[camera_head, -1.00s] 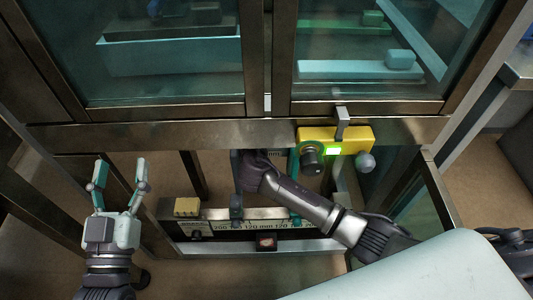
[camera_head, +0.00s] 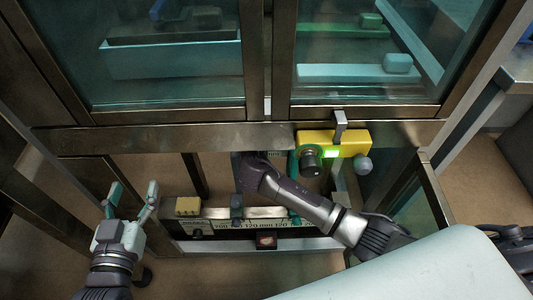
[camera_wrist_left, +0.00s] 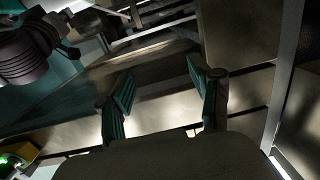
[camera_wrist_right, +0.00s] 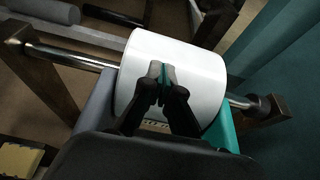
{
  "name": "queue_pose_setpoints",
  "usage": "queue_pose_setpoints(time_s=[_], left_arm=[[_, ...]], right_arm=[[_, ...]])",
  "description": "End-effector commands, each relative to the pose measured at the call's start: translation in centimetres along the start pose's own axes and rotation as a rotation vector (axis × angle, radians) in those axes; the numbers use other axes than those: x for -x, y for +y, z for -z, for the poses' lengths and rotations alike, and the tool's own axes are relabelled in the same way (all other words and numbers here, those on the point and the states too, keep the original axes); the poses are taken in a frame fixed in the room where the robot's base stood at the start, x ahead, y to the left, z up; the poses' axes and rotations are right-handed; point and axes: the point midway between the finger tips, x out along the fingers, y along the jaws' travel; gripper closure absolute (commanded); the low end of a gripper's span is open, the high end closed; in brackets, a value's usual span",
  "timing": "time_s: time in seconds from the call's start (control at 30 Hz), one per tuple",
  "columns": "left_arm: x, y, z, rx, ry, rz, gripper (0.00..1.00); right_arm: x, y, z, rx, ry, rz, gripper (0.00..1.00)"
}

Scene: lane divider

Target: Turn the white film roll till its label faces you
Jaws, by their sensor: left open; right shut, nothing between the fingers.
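The white film roll (camera_wrist_right: 200,75) lies across a metal rod (camera_wrist_right: 80,55) in the right wrist view. The part of its surface that shows is plain white. A small printed strip shows at its lower edge, partly hidden, and I cannot tell whether it is the label. My right gripper (camera_wrist_right: 162,72) is shut and empty, with its fingertips over the middle of the roll. I cannot tell whether they touch it. In the head view my right arm hides the roll. My left gripper (camera_head: 133,192) is open and empty, left of the printed scale, and also shows in the left wrist view (camera_wrist_left: 160,85).
A yellow box (camera_head: 349,141) with a lit green panel and dark knob (camera_head: 310,161) is fixed to the crossbar. A printed scale rail (camera_head: 270,225) with a yellow block (camera_head: 188,206) lies below. Glass panels (camera_head: 170,80) stand behind. Dark posts flank the opening.

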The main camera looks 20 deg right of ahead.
Motion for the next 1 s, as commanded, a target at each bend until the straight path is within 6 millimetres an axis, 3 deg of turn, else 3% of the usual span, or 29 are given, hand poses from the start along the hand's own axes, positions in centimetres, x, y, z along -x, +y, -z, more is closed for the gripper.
queue_pose_setpoints(time_s=[1.0], left_arm=[[2.1, -0.9, -5.8, -0.002, -0.350, 0.021, 0.36]], right_arm=[[0.9, 0.0, -0.7, 0.000, 0.000, 0.000, 1.00]])
